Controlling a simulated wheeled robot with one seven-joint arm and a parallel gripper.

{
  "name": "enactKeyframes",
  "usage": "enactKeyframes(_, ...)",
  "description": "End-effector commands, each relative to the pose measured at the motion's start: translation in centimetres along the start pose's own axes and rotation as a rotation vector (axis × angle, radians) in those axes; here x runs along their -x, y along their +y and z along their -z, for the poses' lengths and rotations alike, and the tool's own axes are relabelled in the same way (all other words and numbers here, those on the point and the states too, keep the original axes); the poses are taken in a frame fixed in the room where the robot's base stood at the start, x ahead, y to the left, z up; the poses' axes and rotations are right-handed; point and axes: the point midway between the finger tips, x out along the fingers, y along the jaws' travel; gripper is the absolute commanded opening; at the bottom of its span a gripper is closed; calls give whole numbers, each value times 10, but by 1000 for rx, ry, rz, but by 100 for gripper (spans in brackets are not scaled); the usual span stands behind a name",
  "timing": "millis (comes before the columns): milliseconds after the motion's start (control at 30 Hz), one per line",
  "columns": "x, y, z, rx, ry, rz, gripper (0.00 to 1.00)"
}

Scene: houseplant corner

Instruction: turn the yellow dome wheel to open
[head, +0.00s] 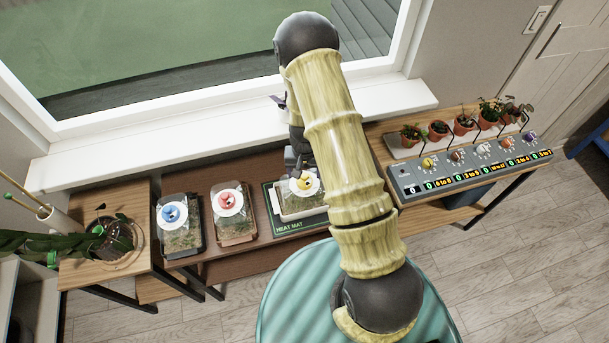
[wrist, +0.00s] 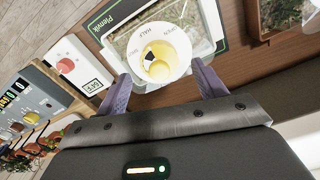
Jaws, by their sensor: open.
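The yellow dome wheel (wrist: 161,68) sits on a white dial plate (wrist: 177,77) on top of a clear dome. The plate reads HALF and OPEN, and a black mark shows on the wheel's upper left. In the head view the wheel (head: 305,183) is on the rightmost of three domed trays, on the green heat mat (head: 290,227). My gripper (wrist: 162,71) is open, its two purple fingers on either side of the wheel and apart from it in the picture. I cannot tell their height over the plate. In the head view my arm partly hides the dome.
Domes with a blue wheel (head: 172,214) and a pink wheel (head: 229,202) stand to the left. A grey control panel (head: 470,172) and potted plants are on the right. A window sill (head: 200,148) runs behind. A box with a red button (wrist: 66,66) is near my gripper.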

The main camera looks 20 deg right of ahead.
Motion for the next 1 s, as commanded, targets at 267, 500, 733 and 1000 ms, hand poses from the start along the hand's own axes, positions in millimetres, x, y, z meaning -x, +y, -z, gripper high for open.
enactKeyframes(267, -29, 0, 0, -2, -2, 0, 70)
enactKeyframes(500, -34, 0, 0, -2, 1, 0, 70)
enactKeyframes(733, -34, 0, 0, -2, 0, 0, 46)
enactKeyframes(1000, -34, 0, 0, -4, 0, 0, 25)
